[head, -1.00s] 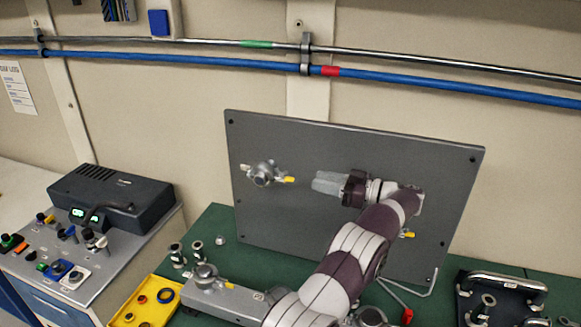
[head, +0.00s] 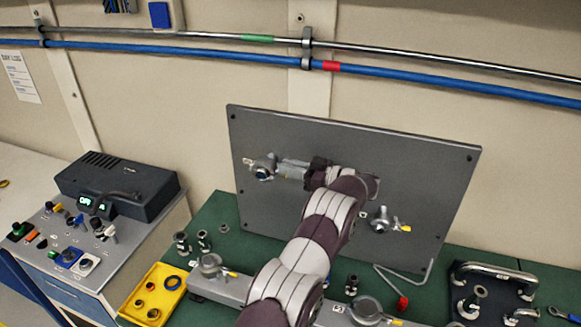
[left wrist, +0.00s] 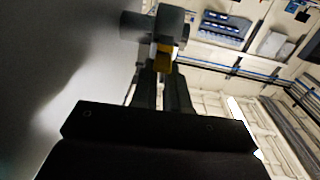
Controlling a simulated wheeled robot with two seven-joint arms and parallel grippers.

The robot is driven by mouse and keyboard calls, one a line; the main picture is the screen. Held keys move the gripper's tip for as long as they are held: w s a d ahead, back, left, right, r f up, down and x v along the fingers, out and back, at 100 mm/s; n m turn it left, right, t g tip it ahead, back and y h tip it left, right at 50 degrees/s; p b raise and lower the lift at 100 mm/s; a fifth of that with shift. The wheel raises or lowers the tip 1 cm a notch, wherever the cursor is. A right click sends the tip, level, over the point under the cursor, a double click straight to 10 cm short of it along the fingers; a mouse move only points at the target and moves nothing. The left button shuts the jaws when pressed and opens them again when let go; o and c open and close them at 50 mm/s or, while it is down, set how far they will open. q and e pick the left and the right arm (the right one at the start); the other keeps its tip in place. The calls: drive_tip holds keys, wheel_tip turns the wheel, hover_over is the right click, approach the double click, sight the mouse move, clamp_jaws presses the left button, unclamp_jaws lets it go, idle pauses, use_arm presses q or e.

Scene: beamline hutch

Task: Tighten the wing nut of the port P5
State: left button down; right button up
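An upright grey panel (head: 400,160) carries two metal ports with wing nuts. The left panel port (head: 263,168) is at my left gripper (head: 283,169), whose fingers reach it from the right. No label reads clearly as P5. In the left wrist view, a yellow wing tip (left wrist: 163,58) lies between or just beyond my fingertips, in front of the grey port body (left wrist: 168,22). Whether the fingers press on it is unclear. My right gripper is not in view.
On the green bench, a grey bar holds more ports, one at the left (head: 211,266) and one at the front (head: 368,307). A yellow tray (head: 155,292) holds rings. A bent rod with a red end (head: 402,302) lies before the panel. A dark tray (head: 495,285) stands right.

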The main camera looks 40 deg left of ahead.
use_arm(q)
drive_tip(key=shift+r+t, duration=0.15)
drive_tip(key=shift+t, duration=0.35)
drive_tip(key=m+t, duration=0.3)
drive_tip(key=shift+s+y, duration=0.3)
drive_tip(key=shift+s+m+t+b, duration=0.2)
drive_tip(key=shift+m+t, duration=0.5)
drive_tip(key=shift+t, duration=0.65)
drive_tip(key=shift+s+m+t+b, duration=0.1)
drive_tip(key=shift+m+t+b, duration=0.15)
drive_tip(key=shift+m+t, duration=0.8)
drive_tip(key=shift+t+h, duration=0.4)
drive_tip(key=shift+t, duration=0.2)
drive_tip(key=c, duration=1.3)
unclamp_jaws()
drive_tip(key=shift+d, duration=0.1)
